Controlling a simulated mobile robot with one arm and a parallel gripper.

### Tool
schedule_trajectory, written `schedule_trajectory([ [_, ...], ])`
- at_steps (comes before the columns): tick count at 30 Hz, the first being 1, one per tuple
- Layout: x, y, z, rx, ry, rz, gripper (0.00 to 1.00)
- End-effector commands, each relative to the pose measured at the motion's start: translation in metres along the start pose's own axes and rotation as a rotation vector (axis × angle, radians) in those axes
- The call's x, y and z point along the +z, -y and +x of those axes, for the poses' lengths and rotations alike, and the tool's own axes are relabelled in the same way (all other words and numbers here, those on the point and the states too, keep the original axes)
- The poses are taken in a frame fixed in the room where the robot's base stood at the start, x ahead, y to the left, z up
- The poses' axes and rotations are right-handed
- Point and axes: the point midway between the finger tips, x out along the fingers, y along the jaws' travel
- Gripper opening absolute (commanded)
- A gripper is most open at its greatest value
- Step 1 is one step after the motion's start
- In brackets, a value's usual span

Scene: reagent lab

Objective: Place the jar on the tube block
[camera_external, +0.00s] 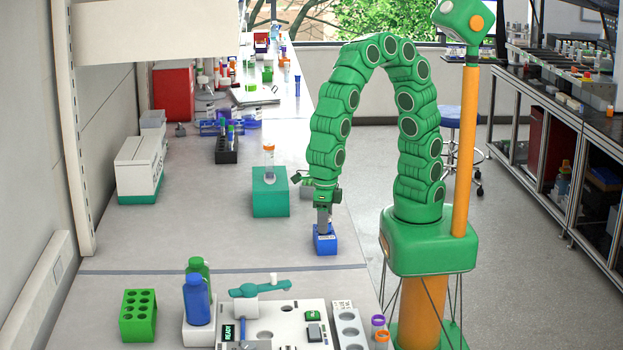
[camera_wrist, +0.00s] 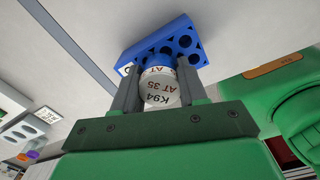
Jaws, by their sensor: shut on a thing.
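In the wrist view the blue tube block (camera_wrist: 187,40), with several round holes, lies right beneath the jar. In the external view my gripper (camera_external: 323,222) points down over the blue tube block (camera_external: 326,245), which stands near the right edge of the bench. The fingers mostly hide the jar there. I cannot tell whether the jar's base touches the block.
A teal box (camera_external: 270,198) with an orange-capped bottle (camera_external: 268,160) on it stands left of my arm. A green tube block (camera_external: 138,315), a blue bottle (camera_external: 196,300) and a white device (camera_external: 285,325) are in front.

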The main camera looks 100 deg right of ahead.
Motion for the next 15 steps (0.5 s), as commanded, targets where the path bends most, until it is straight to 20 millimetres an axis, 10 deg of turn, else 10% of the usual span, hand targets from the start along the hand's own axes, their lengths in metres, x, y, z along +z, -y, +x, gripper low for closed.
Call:
schedule_trajectory([
  [4,-0.0001,0.0002,0.0031,-0.001,0.0,0.0,0.12],
  [5,-0.0001,0.0002,0.0035,-0.001,0.0,0.0,0.43],
  [9,-0.0001,0.0002,0.0031,-0.001,0.0,0.0,0.65],
  [15,-0.0002,0.0003,0.0032,-0.001,0.0,0.0,0.68],
])
